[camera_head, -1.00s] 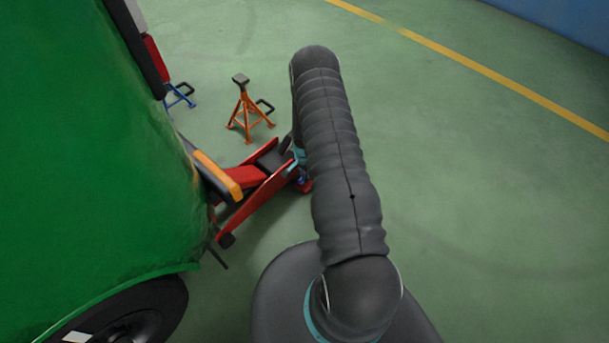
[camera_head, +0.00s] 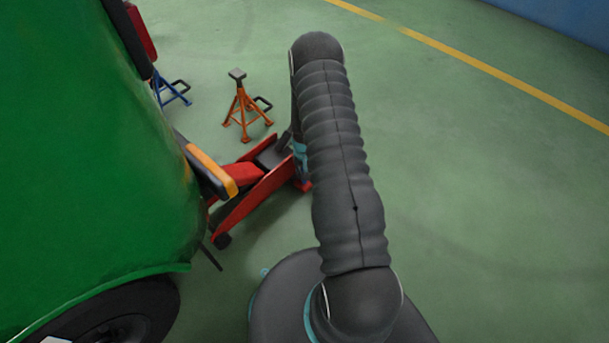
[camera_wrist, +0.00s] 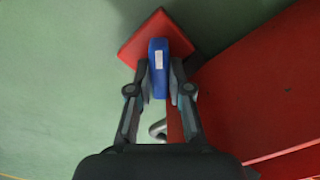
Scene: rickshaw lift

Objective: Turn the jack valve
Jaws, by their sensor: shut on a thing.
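The red floor jack (camera_head: 258,192) lies on the floor left of centre in the head view, beside the green vehicle. Its red body fills the right side of the wrist view (camera_wrist: 265,85). The jack valve is a blue block (camera_wrist: 158,66) with a small white label, in front of a red plate. My gripper (camera_wrist: 158,84) is shut on the blue valve, one finger on each side.
The green rickshaw (camera_head: 90,150) takes up the left side, with a wheel (camera_head: 120,315) at the bottom. An orange jack stand (camera_head: 243,105) stands behind the jack. A blue stand (camera_head: 170,87) is farther left. The floor to the right is clear.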

